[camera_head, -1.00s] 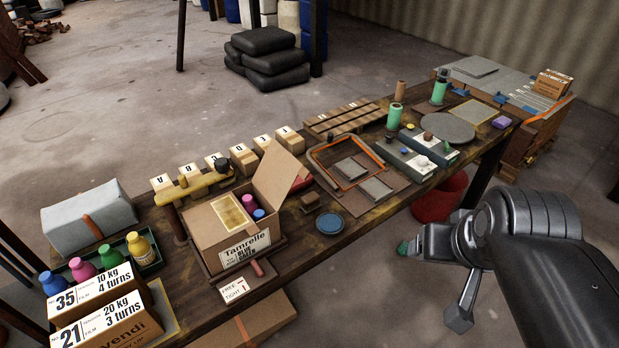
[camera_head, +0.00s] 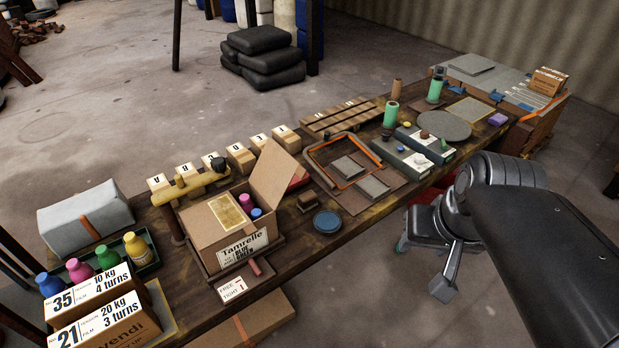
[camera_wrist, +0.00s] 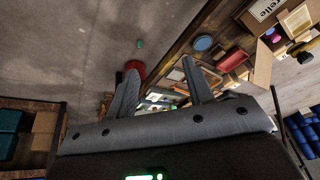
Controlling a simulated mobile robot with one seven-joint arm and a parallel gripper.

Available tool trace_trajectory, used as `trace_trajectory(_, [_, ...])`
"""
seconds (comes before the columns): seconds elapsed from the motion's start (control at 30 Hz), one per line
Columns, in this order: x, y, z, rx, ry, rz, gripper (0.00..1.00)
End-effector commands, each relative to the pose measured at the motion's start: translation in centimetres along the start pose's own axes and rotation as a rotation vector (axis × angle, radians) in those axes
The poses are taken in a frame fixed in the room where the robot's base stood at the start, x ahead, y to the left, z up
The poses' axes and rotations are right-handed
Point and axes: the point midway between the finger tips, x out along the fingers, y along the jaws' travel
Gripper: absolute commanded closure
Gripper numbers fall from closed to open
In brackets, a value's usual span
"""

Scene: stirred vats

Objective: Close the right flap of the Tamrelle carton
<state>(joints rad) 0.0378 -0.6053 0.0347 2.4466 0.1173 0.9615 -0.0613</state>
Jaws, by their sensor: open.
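The Tamrelle carton (camera_head: 212,262) is a brown box on the long bench, left of centre in the head view. Its right flap (camera_head: 280,184) stands raised, tilted out to the right. The left flap, with a yellowish label (camera_head: 231,212), lies over the left part of the opening. Purple and blue bottle tops (camera_head: 250,205) show in the open right part. In the wrist view the carton (camera_wrist: 265,12) is at the upper right, partly cut off. My gripper (camera_wrist: 160,76) is open and empty, off the bench's front edge, well right of the carton and apart from it.
A blue round dish (camera_head: 327,222) and a small brown block (camera_head: 307,201) stand right of the carton. An orange-edged tray (camera_head: 345,160) lies farther right. Lettered boxes (camera_head: 240,158) line the back.

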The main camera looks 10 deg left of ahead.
Motion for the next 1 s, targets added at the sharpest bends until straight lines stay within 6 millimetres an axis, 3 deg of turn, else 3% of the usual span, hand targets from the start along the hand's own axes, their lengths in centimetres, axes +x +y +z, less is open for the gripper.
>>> trace_trajectory(0.57, [8.8, -6.8, -4.9, 0.095, -0.480, -0.416, 1.00])
trace_trajectory(1.0, [15.3, -10.7, -9.8, 0.233, -0.698, -0.875, 1.00])
